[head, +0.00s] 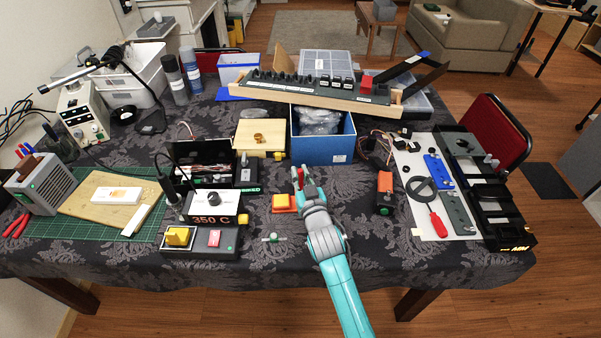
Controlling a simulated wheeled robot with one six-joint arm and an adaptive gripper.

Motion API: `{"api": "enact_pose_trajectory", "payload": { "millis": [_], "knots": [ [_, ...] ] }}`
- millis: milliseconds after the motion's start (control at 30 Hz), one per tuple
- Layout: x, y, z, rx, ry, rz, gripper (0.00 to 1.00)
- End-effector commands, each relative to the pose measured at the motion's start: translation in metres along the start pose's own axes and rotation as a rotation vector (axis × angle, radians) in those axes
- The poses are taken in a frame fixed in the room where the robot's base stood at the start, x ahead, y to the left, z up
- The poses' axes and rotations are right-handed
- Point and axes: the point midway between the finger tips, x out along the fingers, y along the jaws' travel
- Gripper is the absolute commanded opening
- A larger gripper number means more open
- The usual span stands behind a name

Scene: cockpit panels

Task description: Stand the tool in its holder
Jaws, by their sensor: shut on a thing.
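My gripper (302,177) is over the middle of the table, in front of the blue box. It is shut on a small red thing (300,180), mostly hidden by the fingers; I cannot tell its full shape. A dark pen-like tool (167,184) stands tilted at the left of the control box marked 350 C (212,205), well to the left of my gripper. I cannot tell for sure which part is the holder. A red-handled screwdriver (438,224) lies on the white board at the right.
An orange block with a yellow top (284,202) is just left of my gripper. The blue box (322,140) stands behind it. An orange and black block (385,193) is to the right. The cloth in front, around a small green part (273,238), is mostly clear.

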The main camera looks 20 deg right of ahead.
Motion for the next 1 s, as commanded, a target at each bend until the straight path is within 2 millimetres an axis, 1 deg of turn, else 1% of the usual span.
{"api": "enact_pose_trajectory", "payload": {
  "millis": [100, 133, 167, 200, 233, 533, 667, 767, 1000],
  "knots": [
    [0.000, 0.000, 0.000, 0.000, 0.000, 0.000, 0.00],
    [0.000, 0.000, 0.000, 0.000, 0.000, 0.000, 0.22],
    [0.000, 0.000, 0.000, 0.000, 0.000, 0.000, 0.29],
    [0.000, 0.000, 0.000, 0.000, 0.000, 0.000, 0.39],
    [0.000, 0.000, 0.000, 0.000, 0.000, 0.000, 0.46],
    [-0.001, 0.000, 0.000, -0.001, 0.000, 0.000, 0.46],
    [-0.007, 0.000, 0.000, -0.001, 0.000, 0.000, 0.46],
    [-0.019, 0.000, 0.001, -0.001, -0.001, 0.000, 0.46],
    [-0.063, 0.000, 0.001, -0.001, -0.002, -0.001, 0.46]
  ]
}}
